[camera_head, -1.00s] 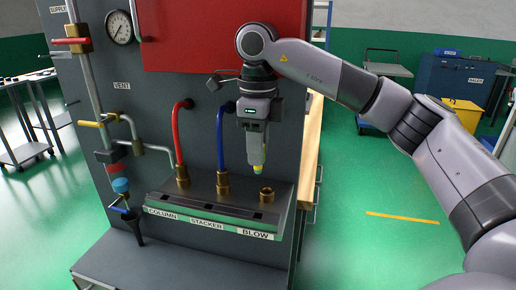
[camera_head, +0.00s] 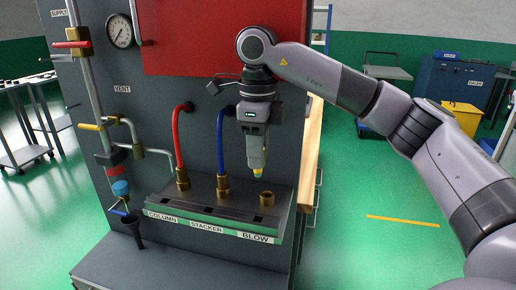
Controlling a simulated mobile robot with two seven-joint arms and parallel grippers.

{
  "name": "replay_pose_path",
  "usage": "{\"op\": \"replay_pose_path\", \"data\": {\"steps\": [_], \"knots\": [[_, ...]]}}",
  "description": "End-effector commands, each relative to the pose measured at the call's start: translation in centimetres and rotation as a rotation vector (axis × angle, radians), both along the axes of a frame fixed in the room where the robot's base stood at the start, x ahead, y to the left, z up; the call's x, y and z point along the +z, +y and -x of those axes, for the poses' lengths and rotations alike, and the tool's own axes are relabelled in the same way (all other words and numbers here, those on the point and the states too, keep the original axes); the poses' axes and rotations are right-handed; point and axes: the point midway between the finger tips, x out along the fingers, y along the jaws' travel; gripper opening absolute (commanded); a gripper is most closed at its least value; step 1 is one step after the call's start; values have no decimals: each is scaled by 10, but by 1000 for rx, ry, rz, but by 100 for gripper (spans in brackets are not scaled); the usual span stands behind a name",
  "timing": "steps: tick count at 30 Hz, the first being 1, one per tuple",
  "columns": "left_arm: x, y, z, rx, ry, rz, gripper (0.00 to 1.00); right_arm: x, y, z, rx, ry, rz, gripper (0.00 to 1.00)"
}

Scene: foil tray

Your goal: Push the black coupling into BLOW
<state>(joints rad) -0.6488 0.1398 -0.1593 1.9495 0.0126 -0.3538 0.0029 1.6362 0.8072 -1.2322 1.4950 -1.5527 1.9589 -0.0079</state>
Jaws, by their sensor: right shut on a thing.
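The BLOW port is a brass fitting (camera_head: 266,199) at the right end of the sloped ledge, above the BLOW label (camera_head: 256,238). Nothing sits in its top. My right gripper (camera_head: 257,173) points down above this port, slightly left of it, with a gap between. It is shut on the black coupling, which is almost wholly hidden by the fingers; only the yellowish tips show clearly. My left gripper is not in view.
A red hose (camera_head: 176,140) stands in the COLUMN port and a blue hose (camera_head: 220,150) in the STACKER port, close left of my gripper. A pressure gauge (camera_head: 119,31), valves and pipes are further left. Open floor lies right of the cabinet.

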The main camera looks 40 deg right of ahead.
Motion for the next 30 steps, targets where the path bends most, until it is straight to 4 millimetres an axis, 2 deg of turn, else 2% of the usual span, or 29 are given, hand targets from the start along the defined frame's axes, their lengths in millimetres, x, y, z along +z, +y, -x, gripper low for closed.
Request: {"op": "replay_pose_path", "data": {"steps": [30], "knots": [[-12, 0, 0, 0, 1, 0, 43, -21, 0, 0, -1, -1, 0, 0]]}}
